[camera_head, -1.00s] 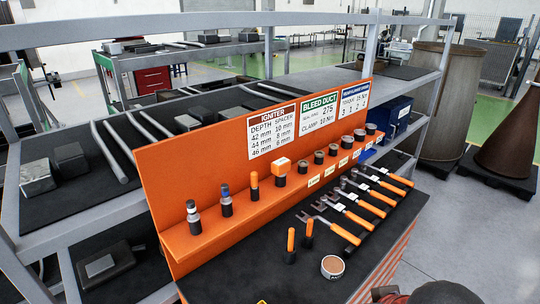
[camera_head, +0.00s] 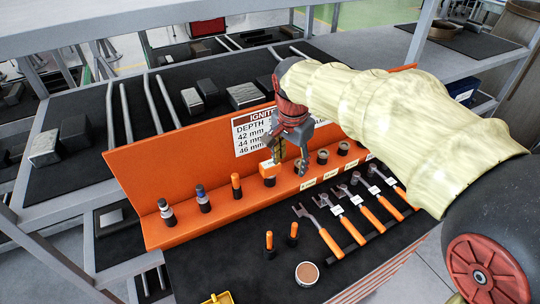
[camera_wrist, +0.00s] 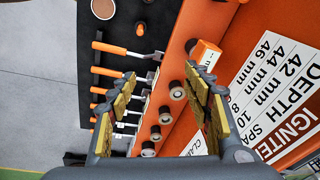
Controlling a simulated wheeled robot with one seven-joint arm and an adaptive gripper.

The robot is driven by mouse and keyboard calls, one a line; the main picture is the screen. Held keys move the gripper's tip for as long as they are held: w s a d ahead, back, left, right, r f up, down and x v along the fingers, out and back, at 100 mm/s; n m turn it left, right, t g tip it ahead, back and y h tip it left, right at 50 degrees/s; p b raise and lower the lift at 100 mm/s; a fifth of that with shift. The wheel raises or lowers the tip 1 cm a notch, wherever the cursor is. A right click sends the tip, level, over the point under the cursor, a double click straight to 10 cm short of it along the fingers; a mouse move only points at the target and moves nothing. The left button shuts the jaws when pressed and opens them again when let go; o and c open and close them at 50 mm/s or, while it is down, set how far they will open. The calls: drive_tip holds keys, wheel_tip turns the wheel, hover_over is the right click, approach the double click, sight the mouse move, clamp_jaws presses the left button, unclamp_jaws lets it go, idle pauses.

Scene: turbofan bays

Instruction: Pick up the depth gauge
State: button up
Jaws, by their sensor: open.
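An orange block-headed tool (camera_head: 267,169) with a dark lower end, which looks like the depth gauge, stands upright on the orange rack's ledge under the IGNITER sign. In the wrist view its orange head (camera_wrist: 207,52) shows just beyond the right-hand finger. My gripper (camera_head: 291,156) is open and empty, just above and to the right of this tool. In the wrist view my gripper (camera_wrist: 165,75) has its fingers spread wide, with nothing between the pads. I cannot tell how far the tips are from the tool.
The orange rack (camera_head: 135,180) has an upright back panel behind the ledge. Wrenches (camera_head: 345,222) and a round tin (camera_head: 307,273) lie on the black mat.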

sight(270, 163)
drive_tip(key=w+a+m+p, duration=0.1)
drive_tip(key=w, duration=0.1)
drive_tip(key=w+a+m+g+p, duration=0.1)
drive_tip(key=w+a, duration=0.1)
drive_tip(key=w, duration=0.1)
drive_tip(key=w+a+f+m+p, duration=0.1)
drive_tip(key=w+a+p, duration=0.1)
drive_tip(key=shift+w+f+h, duration=0.1)
drive_tip(key=shift+w+h, duration=0.15)
drive_tip(key=shift+h, duration=0.05)
drive_tip(key=shift+w+a+f+m, duration=0.2)
drive_tip(key=shift+w+m, duration=0.05)
drive_tip(key=shift+m, duration=0.05)
drive_tip(key=shift+w+a+f+p, duration=0.1)
drive_tip(key=shift+f+p, duration=0.15)
drive_tip(key=shift+p, duration=0.05)
drive_tip(key=shift+w+d+f+p, duration=0.1)
drive_tip(key=shift+f+p, duration=0.1)
drive_tip(key=shift+f, duration=1.05)
drive_tip(key=shift+w+d+f+p, duration=0.1)
drive_tip(key=shift+d+f+p, duration=0.1)
drive_tip(key=shift+f, duration=1.1)
drive_tip(key=shift+w+d+f+p, duration=0.1)
drive_tip(key=shift+f+p, duration=0.1)
drive_tip(key=shift+f, duration=1.05)
drive_tip(key=c, duration=0.3)
clamp_jaws()
